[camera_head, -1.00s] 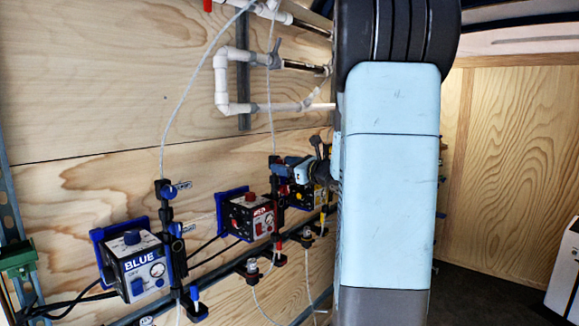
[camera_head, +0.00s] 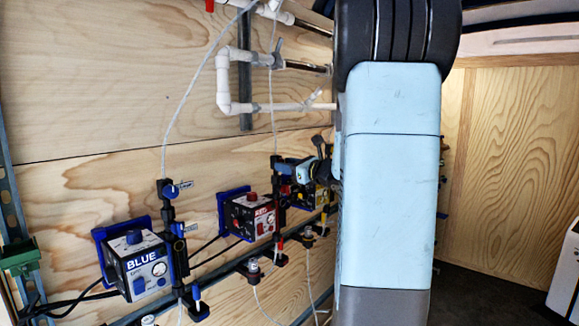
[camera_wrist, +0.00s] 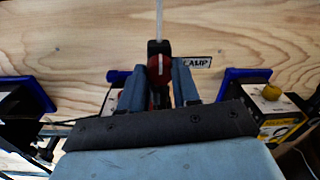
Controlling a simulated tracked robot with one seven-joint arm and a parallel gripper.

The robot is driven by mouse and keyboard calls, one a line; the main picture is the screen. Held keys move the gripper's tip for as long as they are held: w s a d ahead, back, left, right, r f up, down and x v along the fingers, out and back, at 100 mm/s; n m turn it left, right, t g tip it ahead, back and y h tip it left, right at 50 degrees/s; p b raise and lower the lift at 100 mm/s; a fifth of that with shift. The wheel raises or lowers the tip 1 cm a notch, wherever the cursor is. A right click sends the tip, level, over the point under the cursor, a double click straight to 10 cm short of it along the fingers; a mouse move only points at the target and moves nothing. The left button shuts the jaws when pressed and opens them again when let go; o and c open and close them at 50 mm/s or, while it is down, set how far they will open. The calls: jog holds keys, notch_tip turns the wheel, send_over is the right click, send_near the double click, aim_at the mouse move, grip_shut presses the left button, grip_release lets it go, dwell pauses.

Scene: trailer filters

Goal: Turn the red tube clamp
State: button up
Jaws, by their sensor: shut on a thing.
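The red tube clamp (camera_wrist: 160,69) is a round red knob on a black post with a clear tube rising from it, in the upper middle of the wrist view. A label ending in "LAMP" is on the wall beside it. My gripper (camera_wrist: 161,78) has one blue-grey finger on each side of the knob and is shut on it. In the head view my gripper (camera_head: 291,170) is at the post beside the red box, seen from the side; the knob is hidden there.
A blue box (camera_head: 141,265), a red box (camera_head: 250,213) and a yellow box (camera_wrist: 275,112) stand along the plywood wall. A blue clamp (camera_head: 170,190) is on the left post. White pipes (camera_head: 225,85) run above. Tubes and cables hang around the posts.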

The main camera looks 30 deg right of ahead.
jog(key=m, duration=0.4)
jog(key=shift+d+r+m, duration=0.1)
jog(key=shift+d+m, duration=0.05)
jog(key=shift+m, duration=0.15)
jog(key=m, duration=0.8)
jog(key=shift+d+m, duration=0.1)
jog(key=shift+m, duration=0.3)
grip_shut()
grip_release()
jog(key=shift+m+g, duration=0.4)
jog(key=shift+m, duration=1.4)
jog(key=o, duration=1)
jog(key=shift+y, duration=0.4)
jog(key=shift+o, duration=0.2)
